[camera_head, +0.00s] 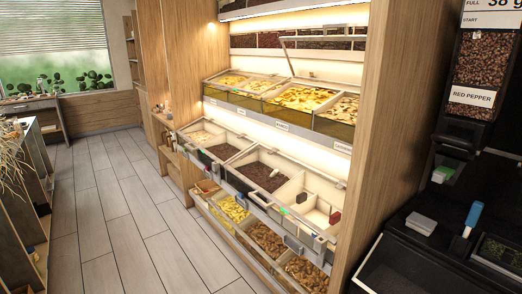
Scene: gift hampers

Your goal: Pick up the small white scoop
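I cannot pick out the small white scoop with certainty. A pale bin (313,205) at the right end of the middle shelf row looks mostly empty, with whitish shapes and a small dark red item (335,217) inside; these are too small to tell apart. A small white block-like object (421,223) lies on the black counter at the right. Beside it stands an upright item with a blue top and a white lower part (470,218). Neither of my grippers shows in the head view.
A lit wooden shelf unit holds rows of bins with dried goods, including a dark-filled bin (262,176). A dispenser labelled RED PEPPER (472,97) stands above the black counter (398,270). The plank floor (115,215) is clear. Another shelf is at the left edge.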

